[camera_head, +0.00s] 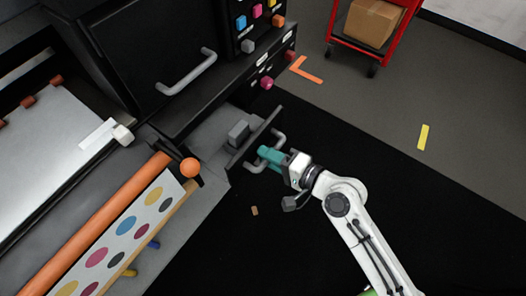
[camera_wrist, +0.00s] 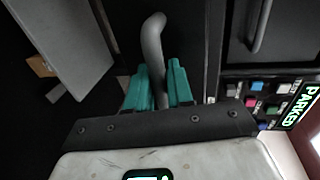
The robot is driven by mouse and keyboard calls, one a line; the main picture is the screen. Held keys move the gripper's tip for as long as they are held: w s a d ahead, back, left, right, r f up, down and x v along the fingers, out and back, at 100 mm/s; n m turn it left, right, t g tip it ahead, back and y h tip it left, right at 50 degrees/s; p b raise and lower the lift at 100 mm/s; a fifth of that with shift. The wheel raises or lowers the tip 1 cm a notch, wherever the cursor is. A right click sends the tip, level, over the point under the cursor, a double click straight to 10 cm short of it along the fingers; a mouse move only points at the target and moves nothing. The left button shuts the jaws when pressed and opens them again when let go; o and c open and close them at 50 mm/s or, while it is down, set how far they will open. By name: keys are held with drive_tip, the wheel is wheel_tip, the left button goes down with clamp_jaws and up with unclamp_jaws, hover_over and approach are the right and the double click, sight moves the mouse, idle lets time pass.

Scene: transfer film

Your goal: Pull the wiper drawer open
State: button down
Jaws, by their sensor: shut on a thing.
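The wiper drawer (camera_head: 254,139) stands pulled out from the dark machine in the head view, with its front panel away from the body and a grey block (camera_head: 238,133) inside. Its grey bar handle (camera_head: 279,141) is on the outer face. My gripper (camera_head: 262,160) has teal fingers at the handle's near end. In the wrist view the teal fingers (camera_wrist: 160,88) are on both sides of the grey handle (camera_wrist: 153,45), shut on it. The fingertips partly hide the bar.
A larger cabinet handle (camera_head: 188,73) and coloured knobs (camera_head: 257,11) are on the machine above. An orange ball-ended roller (camera_head: 190,167) is left of the drawer. A red cart (camera_head: 385,40) with a cardboard box stands far back.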

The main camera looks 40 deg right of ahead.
drive_tip(key=c, duration=1.2)
unclamp_jaws()
drive_tip(key=shift+o, duration=0.2)
drive_tip(key=b+v, duration=0.1)
drive_tip(key=v, duration=0.9)
drive_tip(key=shift+s+b, duration=0.3)
drive_tip(key=shift+s, duration=0.05)
wheel_tip(320, 180, down, 4)
drive_tip(key=s+a+n+g+p, duration=0.3)
drive_tip(key=n+g+p, duration=0.2)
drive_tip(key=n+g, duration=0.4)
drive_tip(key=s+d+n+g+h+p, duration=0.2)
drive_tip(key=s+d+n+g+h, duration=0.2)
drive_tip(key=s+d+n+h, duration=0.1)
drive_tip(key=shift+d+r+g, duration=0.2)
drive_tip(key=shift+r+g, duration=0.2)
drive_tip(key=shift+r, duration=0.1)
